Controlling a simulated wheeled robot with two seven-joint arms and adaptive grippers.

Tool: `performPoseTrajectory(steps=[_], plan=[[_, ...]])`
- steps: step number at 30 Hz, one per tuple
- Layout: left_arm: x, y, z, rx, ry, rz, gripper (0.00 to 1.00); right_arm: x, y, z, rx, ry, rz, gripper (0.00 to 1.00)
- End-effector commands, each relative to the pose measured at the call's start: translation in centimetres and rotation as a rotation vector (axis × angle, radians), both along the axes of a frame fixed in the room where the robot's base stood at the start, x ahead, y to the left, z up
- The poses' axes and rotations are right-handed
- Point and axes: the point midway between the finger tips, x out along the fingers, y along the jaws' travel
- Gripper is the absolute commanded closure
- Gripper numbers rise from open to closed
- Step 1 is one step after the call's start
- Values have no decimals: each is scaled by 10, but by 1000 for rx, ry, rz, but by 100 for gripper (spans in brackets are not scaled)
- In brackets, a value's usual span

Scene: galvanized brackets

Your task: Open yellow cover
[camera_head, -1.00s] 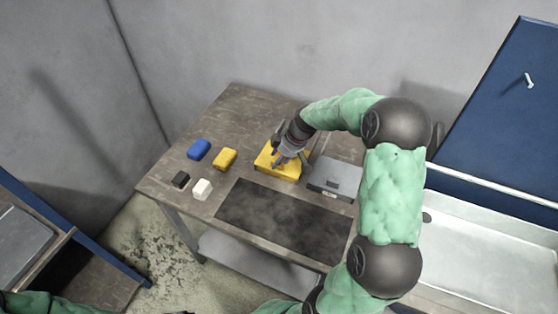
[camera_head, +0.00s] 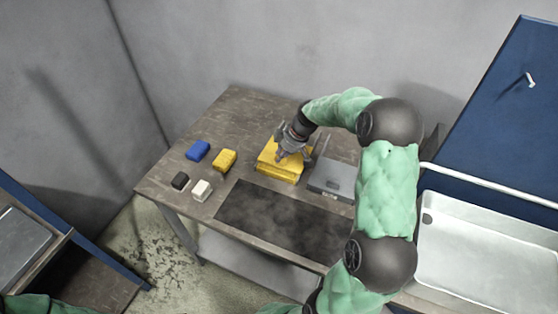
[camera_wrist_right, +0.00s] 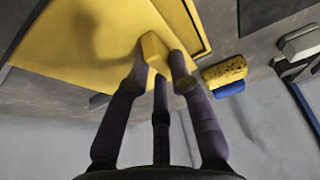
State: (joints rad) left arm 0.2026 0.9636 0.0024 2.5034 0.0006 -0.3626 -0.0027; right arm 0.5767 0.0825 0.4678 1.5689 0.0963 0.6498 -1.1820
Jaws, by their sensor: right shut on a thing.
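A yellow box with a yellow cover (camera_head: 268,157) stands on the table near its far side. My right gripper (camera_head: 283,157) is over the cover from above. In the right wrist view the cover (camera_wrist_right: 85,45) fills the upper left, and the fingers (camera_wrist_right: 157,62) are shut on a small yellow handle that stands out from it. In the head view a line runs along the front between the cover and the lower part, and the cover looks slightly raised; the gap is too small to be sure. My left gripper is out of view.
A grey box (camera_head: 335,178) stands close to the right of the yellow box. A yellow sponge (camera_head: 224,160), a blue block (camera_head: 198,150), a black block (camera_head: 180,181) and a white block (camera_head: 202,190) lie to the left. A dark mat (camera_head: 275,218) lies in front.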

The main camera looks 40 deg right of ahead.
Motion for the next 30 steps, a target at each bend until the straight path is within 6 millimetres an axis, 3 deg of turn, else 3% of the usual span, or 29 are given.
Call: performPoseTrajectory(steps=[3,10,23,24,26,30], plan=[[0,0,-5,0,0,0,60,14,-27,-1,-3,-3,-4,100],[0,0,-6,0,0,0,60,32,-61,0,-2,-3,-2,100],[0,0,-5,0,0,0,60,35,-68,1,-2,-3,-1,100],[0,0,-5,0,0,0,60,35,-68,1,-2,-3,-1,73],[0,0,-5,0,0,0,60,35,-68,1,-2,-3,-1,56],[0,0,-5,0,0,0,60,35,-68,1,-1,-2,-1,54]])
